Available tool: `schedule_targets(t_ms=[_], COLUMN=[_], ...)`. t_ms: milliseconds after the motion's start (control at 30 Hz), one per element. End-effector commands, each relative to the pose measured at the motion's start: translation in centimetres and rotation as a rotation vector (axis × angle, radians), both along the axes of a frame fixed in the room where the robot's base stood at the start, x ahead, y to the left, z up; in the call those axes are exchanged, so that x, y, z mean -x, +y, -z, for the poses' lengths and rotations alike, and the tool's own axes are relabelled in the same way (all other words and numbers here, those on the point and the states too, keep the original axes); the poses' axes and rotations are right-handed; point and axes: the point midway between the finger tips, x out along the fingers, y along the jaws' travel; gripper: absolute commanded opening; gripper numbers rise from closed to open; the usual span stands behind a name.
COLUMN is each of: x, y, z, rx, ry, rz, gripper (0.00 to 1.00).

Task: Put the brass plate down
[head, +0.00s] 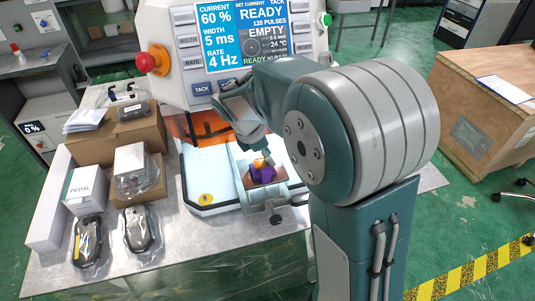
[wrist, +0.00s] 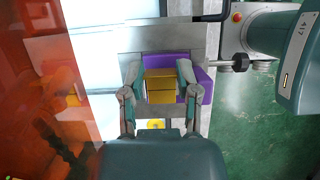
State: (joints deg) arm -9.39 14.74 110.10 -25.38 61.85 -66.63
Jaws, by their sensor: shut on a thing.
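The brass plate (wrist: 160,86) is a small golden piece between the two fingers of my gripper (wrist: 159,82) in the wrist view. My gripper is shut on it. A purple block (wrist: 204,88) shows right behind and beside the brass plate, and I cannot tell whether they touch. In the head view the purple block (head: 263,174) sits on a grey metal fixture (head: 262,196) in front of the machine, with my gripper (head: 258,161) just above. The brass plate is a small orange-gold patch there, partly hidden by my gripper.
A round yellow disc (head: 205,198) lies on the machine's pale bed left of the fixture. Boxes (head: 130,135) and packaged black devices (head: 140,228) crowd the table's left. An orange see-through cover (head: 207,128) and the control panel (head: 240,45) stand behind. A clamp screw (head: 275,218) projects in front.

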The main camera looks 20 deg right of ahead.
Motion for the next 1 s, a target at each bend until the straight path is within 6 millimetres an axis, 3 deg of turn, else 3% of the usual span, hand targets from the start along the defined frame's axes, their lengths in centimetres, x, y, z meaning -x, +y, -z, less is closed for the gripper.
schedule_targets(t_ms=[233, 267, 300, 333, 767, 1000], x=[0.0, 0.0, 0.0, 0.0, 0.0, -0.1], y=[0.1, 0.1, 0.1, 0.1, 0.2, 1.8], z=[0.1, 0.1, 0.1, 0.1, -0.3, -4.1], rx=[0.0, 0.0, 0.0, 0.0, 0.0, -0.001], ry=[-0.001, -0.001, -0.001, -0.001, -0.002, -0.006], rz=[0.0, 0.0, 0.0, 0.0, -0.001, -0.002], gripper=[0.0, 0.5, 0.68, 0.76, 0.76, 0.76])
